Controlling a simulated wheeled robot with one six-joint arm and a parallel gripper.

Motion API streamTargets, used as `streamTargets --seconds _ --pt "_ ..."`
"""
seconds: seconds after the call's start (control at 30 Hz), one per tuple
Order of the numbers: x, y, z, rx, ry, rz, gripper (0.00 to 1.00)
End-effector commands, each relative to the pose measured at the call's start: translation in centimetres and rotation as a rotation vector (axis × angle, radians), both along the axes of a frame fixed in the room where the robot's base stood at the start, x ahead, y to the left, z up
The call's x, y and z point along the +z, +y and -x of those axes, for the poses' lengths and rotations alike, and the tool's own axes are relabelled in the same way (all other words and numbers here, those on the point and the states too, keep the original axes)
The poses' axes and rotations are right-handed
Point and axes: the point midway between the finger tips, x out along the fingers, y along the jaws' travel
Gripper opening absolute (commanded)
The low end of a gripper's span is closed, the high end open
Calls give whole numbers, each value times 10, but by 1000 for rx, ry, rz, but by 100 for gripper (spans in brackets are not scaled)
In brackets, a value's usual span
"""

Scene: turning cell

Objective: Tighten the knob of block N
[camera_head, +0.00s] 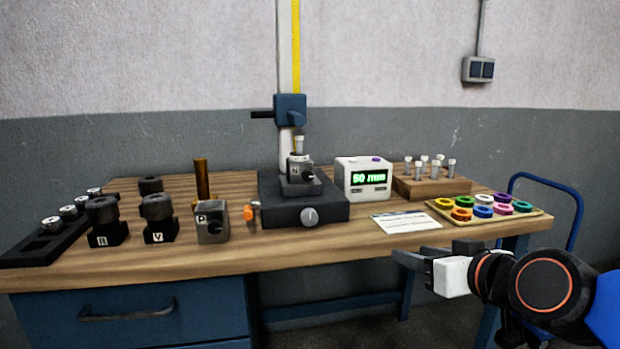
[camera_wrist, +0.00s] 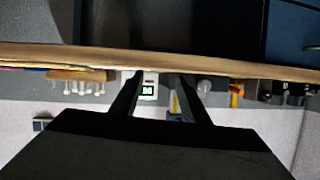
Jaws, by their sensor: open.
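A small dark block (camera_head: 299,168) stands on the black base of a measuring stand, with a light mark that looks like an N and a pale tapered piece (camera_head: 299,146) above it. I cannot make out a knob on it. An orange knob (camera_head: 249,212) shows at the right of a grey block marked P (camera_head: 211,222) on the bench. My gripper (camera_head: 408,263) is open and empty, in front of the bench's front edge at the right, away from the blocks. In the wrist view its two fingers (camera_wrist: 158,82) are apart, with the bench upside down behind.
The stand base (camera_head: 318,212) sits mid-bench beside a display box (camera_head: 364,180) reading 50 mm. Two black holders (camera_head: 158,237) and a dark rack (camera_head: 45,250) are at the left. A wooden pin rack (camera_head: 430,187) and a tray of coloured rings (camera_head: 535,214) are at the right. The front strip is clear.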

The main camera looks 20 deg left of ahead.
Motion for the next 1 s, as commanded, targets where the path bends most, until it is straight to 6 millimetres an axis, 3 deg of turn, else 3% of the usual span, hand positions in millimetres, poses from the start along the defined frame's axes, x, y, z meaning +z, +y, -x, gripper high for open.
streamTargets --seconds 0.1,0.5,0.7,1.0 --pt "21 37 -4 23 -72 -42 42" --pt "71 135 2 -12 -267 -136 42" --pt "81 164 13 -59 -321 -146 42" --pt "85 178 15 -89 -345 -142 42"
